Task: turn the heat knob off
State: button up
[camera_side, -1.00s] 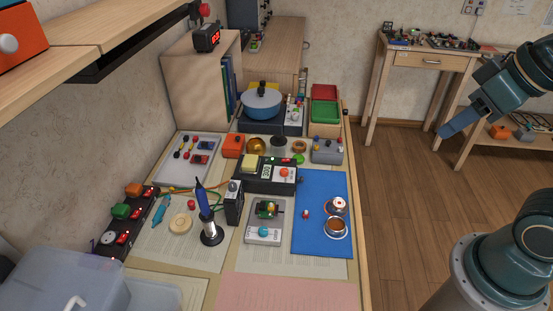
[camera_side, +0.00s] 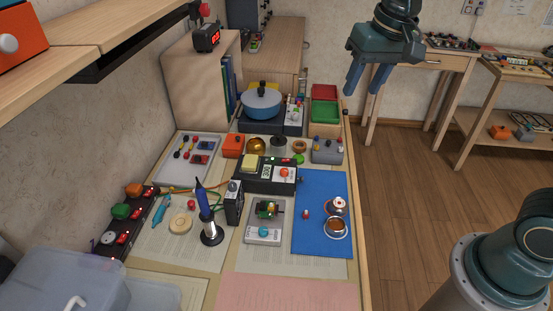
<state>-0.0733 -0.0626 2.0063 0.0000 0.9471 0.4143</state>
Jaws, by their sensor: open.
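My gripper (camera_side: 364,88) is open and empty, fingers pointing down. It is in the air at the upper right, right of the workbench's back part and apart from everything on the bench. A blue soldering iron (camera_side: 204,205) stands upright in its holder, and a small black box (camera_side: 234,204) with a knob-like round part (camera_side: 233,186) stands beside it. A blue pot (camera_side: 262,103) with a dark lid sits on a dark base (camera_side: 258,127) at the back. No knob carries a readable heat label, and I cannot tell any knob's setting.
A black panel (camera_side: 262,182) with a yellow block and red button lies mid-bench. A blue mat (camera_side: 321,240) holds wire spools. A grey box (camera_side: 326,151) with small knobs stands behind the mat. Green and red trays (camera_side: 324,112) are at the back right. A shelf overhangs the upper left.

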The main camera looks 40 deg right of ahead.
jog(key=w+a+f+m+g, duration=0.2)
jog(key=w+a+f, duration=0.1)
jog(key=w+f, duration=0.55)
jog(key=m, duration=0.2)
send_over(284, 170)
notch_tip(284, 170, down, 8)
jog(key=shift+r+g, duration=0.2)
jog(key=shift+g, duration=0.2)
jog(key=shift+f, duration=0.1)
notch_tip(284, 170, down, 14)
jog(key=shift+r, duration=0.25)
grip_shut()
